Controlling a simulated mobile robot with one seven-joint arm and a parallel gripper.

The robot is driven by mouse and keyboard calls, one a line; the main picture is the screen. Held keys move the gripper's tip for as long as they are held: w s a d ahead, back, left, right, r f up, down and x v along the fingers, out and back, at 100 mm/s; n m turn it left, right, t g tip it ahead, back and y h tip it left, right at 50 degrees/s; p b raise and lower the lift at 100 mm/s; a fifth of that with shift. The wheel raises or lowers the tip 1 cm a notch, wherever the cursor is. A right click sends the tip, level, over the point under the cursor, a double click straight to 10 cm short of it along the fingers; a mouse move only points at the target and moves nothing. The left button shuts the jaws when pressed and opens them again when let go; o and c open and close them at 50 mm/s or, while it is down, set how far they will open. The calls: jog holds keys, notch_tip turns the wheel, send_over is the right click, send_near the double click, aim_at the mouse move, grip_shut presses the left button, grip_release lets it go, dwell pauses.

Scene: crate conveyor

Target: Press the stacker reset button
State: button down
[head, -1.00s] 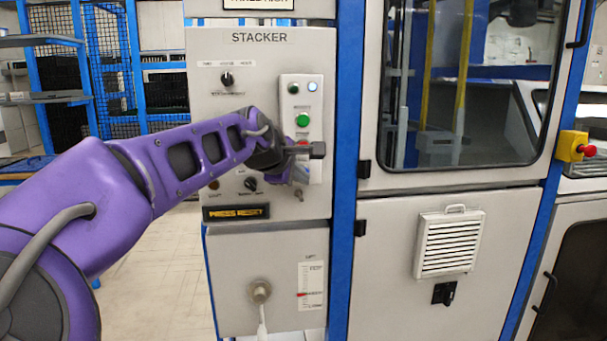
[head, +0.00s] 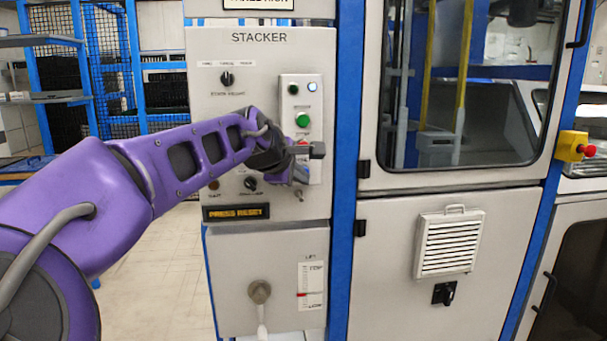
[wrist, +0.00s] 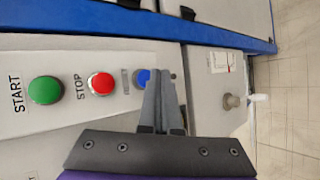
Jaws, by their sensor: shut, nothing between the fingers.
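The blue button (wrist: 144,77) is on the stacker's button strip (head: 287,110), beyond the red STOP button (wrist: 101,83) and green START button (wrist: 46,89) in the wrist view. A small label beside it is too blurred to read. My gripper (wrist: 163,72) is shut and empty. Its fingertips overlap the blue button's edge in the wrist view; I cannot tell whether they touch it. In the head view my gripper covers the blue button, while the green button (head: 303,120) shows above it. The display (head: 236,212) reads PRESS RESET.
The grey STACKER panel (head: 215,130) also carries a selector knob (head: 227,79), another knob (head: 250,183) and a lower handle (head: 260,292). A blue post (head: 345,200) and a windowed door stand to the right. A red emergency button (head: 587,151) is at far right.

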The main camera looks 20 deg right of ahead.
jog(key=shift+w, duration=0.1)
jog(key=shift+w+d, duration=0.1)
jog(key=shift+w, duration=0.2)
jog(key=shift+w+d, duration=0.15)
jog(key=shift+w, duration=0.3)
dwell(0.8)
jog(key=shift+s+b, duration=0.15)
jog(key=shift+b, duration=0.15)
jog(key=shift+s+a+b, duration=0.25)
jog(key=shift+s+b, duration=0.05)
jog(key=shift+s, duration=0.4)
jog(key=shift+s+a, duration=0.25)
jog(key=shift+s, duration=0.55)
jog(key=shift+s+a, duration=0.2)
jog(key=shift+s, duration=0.6)
jog(key=shift+s+a, duration=0.25)
jog(key=shift+s, duration=0.55)
